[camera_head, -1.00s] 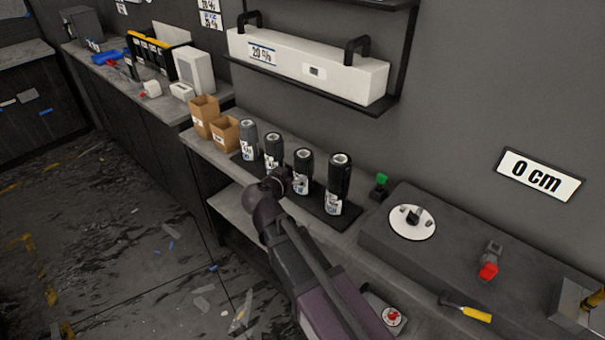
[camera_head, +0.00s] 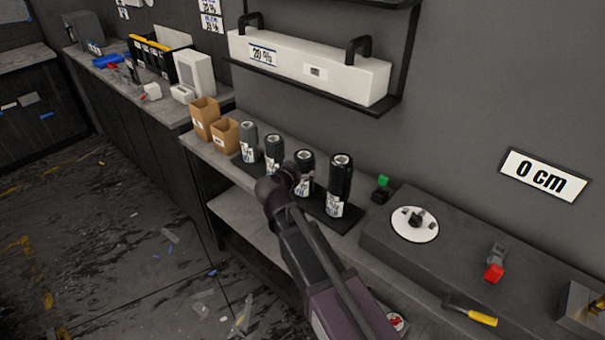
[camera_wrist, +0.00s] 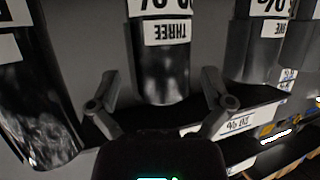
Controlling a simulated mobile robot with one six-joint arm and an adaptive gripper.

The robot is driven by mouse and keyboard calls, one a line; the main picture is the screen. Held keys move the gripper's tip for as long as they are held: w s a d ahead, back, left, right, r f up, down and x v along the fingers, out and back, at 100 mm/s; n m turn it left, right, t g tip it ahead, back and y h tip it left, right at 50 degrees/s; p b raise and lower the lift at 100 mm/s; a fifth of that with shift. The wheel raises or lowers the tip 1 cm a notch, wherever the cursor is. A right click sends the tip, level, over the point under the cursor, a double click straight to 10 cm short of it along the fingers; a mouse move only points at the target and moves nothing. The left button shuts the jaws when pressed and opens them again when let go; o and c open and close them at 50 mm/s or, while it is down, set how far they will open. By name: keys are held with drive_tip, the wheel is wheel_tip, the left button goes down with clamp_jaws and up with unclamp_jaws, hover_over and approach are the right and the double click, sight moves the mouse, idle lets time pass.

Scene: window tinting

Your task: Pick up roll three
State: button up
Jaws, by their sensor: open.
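Several dark film rolls stand upright in a row on a black tray (camera_head: 345,221) on the shelf. Roll three (camera_head: 304,158) is the third from the left in the head view, its lower part partly hidden by my arm. In the wrist view roll three (camera_wrist: 160,78) is upside down in the picture, with a white label reading THREE. My gripper (camera_wrist: 159,88) is open, with one finger on each side of roll three and gaps visible at both sides. In the head view my gripper (camera_head: 298,180) is in front of roll three.
Neighbouring rolls stand close by: one on the right (camera_head: 340,180) and one on the left (camera_head: 273,152). Brown boxes (camera_head: 225,134) stand left of the tray. A green-topped item (camera_head: 382,187) and a raised dark bench with a white disc (camera_head: 414,224) are on the right.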

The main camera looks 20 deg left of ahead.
drive_tip(key=shift+b+x, duration=0.6)
drive_tip(key=shift+x, duration=1.55)
drive_tip(key=shift+r, duration=0.2)
drive_tip(key=shift+c, duration=0.2)
drive_tip(key=c, duration=1)
